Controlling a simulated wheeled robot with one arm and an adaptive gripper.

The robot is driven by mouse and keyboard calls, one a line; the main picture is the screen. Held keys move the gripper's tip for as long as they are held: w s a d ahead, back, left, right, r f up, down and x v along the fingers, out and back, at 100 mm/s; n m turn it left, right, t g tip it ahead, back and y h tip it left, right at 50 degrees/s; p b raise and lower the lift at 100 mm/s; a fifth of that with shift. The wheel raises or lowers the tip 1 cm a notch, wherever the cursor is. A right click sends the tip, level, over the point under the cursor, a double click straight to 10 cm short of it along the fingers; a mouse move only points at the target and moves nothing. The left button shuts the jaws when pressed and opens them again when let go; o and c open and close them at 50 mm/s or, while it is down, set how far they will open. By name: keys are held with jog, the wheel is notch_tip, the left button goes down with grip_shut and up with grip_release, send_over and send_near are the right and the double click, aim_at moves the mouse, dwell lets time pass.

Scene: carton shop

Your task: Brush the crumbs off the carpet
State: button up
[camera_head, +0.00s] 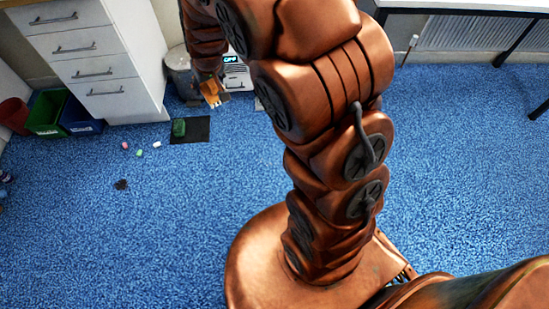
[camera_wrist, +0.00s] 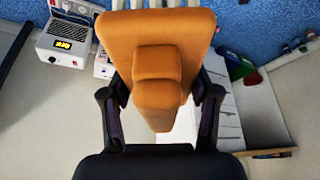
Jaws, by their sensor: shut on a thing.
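My gripper (camera_head: 207,78) is shut on an orange block-like thing (camera_head: 214,92), in front of the drawers and above the floor. In the wrist view the gripper (camera_wrist: 160,95) has a finger on each side of this orange thing (camera_wrist: 160,35), which has a raised block in its middle; I cannot tell whether it is a brush. The blue carpet (camera_head: 160,235) carries a few small bits: a red one (camera_head: 125,146), a green one (camera_head: 139,153) and a white one (camera_head: 157,145). A dark clump (camera_head: 121,184) lies nearer. I cannot tell which are crumbs.
A black mat (camera_head: 199,133) with a dark green thing (camera_head: 179,128) lies by the white drawers (camera_head: 90,60). Green (camera_head: 47,113), blue (camera_head: 80,117) and red (camera_head: 14,115) bins stand left. A grey bin (camera_head: 179,62) is behind my gripper. Carpet at left front is clear.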

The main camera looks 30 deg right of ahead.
notch_tip(320, 180, down, 28)
jog(key=b, duration=2.6)
jog(key=shift+s+f+b, duration=0.25)
jog(key=shift+s+b, duration=0.05)
jog(key=shift+b, duration=0.1)
